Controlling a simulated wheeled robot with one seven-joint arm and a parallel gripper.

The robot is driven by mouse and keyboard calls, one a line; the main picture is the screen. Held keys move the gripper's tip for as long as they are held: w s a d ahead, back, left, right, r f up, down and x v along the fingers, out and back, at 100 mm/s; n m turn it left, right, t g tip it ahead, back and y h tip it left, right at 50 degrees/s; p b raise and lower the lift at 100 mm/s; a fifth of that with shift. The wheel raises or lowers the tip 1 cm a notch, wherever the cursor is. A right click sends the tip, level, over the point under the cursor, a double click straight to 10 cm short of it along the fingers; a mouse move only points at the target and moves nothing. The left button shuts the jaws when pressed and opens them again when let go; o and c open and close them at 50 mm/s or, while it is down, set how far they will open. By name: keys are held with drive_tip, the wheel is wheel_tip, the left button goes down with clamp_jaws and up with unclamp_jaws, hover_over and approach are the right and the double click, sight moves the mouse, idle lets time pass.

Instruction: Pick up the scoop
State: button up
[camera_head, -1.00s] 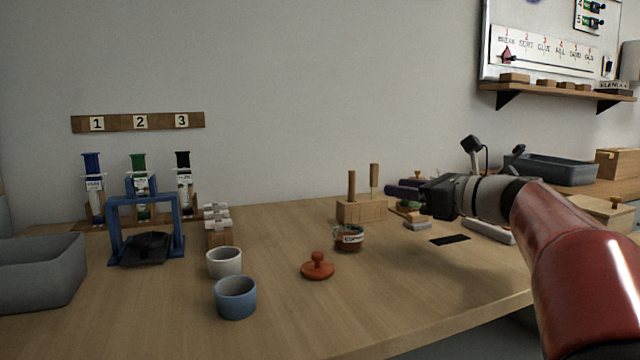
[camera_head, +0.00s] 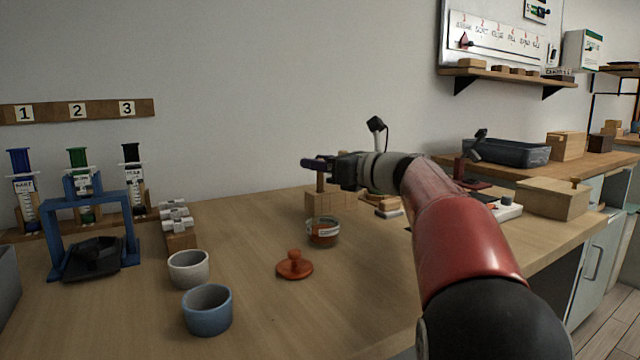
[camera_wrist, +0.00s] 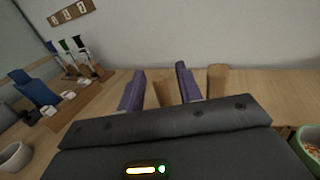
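A wooden block (camera_head: 331,200) on the table holds upright tools with wooden handles. One handle (camera_head: 320,183) shows below my gripper (camera_head: 312,163), which is at the block's top in the head view. In the wrist view my gripper (camera_wrist: 159,70) has its two purple fingers apart. A wooden handle (camera_wrist: 163,92) stands in the gap between them, with space on both sides. A second, thicker handle (camera_wrist: 217,80) stands outside the right finger. The tools' lower ends are hidden, so I cannot tell which one is the scoop.
A labelled jar (camera_head: 323,232) stands close in front of the block, and an orange knobbed lid (camera_head: 295,265) lies nearer. A white cup (camera_head: 188,269) and a blue cup (camera_head: 207,310) stand to the left. A blue frame (camera_head: 92,230) is farther left. The front middle table is clear.

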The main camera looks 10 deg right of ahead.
clamp_jaws()
drive_tip(key=shift+r, duration=0.15)
